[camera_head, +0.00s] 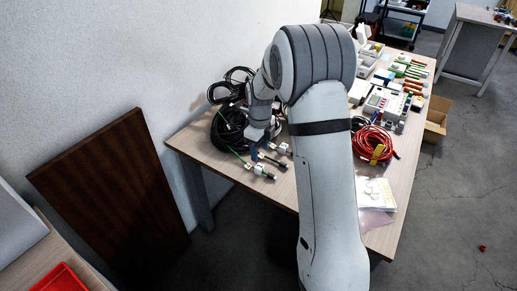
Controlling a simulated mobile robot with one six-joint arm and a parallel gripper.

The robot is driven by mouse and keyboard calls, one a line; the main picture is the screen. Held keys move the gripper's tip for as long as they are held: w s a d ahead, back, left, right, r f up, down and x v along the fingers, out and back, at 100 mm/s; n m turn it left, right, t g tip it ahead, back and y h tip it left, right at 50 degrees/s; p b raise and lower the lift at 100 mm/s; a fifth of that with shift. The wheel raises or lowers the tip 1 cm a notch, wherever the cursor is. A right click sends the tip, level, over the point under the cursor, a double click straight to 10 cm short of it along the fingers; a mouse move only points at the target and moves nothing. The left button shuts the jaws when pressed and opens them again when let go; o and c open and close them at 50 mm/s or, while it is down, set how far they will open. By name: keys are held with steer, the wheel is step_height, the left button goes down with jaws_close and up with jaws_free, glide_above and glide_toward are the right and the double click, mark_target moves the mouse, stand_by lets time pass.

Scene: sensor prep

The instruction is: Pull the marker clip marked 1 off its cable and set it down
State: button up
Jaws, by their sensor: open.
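My gripper (256,147) is open, at the left part of the table, just above several short cables. Its dark blue fingers are small here, and I cannot tell whether they touch a cable. A green cable (238,156) runs from the black coil toward a silver plug (260,171). A dark cable (271,160) lies beside it, and another pale plug (283,149) lies to the right. The marker clip marked 1 cannot be picked out; no number is readable at this size, and my wrist hides part of this area.
Black cable coils (229,131) lie against the wall, left of my gripper. A red cable coil (373,143), a clear bag (376,193) and a grey device (385,103) are right of my arm. The table's (192,143) left corner is bare. A brown board (112,195) leans at the left.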

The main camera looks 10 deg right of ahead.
mark_target(260, 166)
steer(key=shift+w+f, duration=0.1)
steer(key=shift+f, duration=0.35)
step_height(260, 166, down, 7)
steer(key=shift+f, duration=0.15)
steer(key=shift+c, duration=0.2)
steer(key=c, duration=1.1)
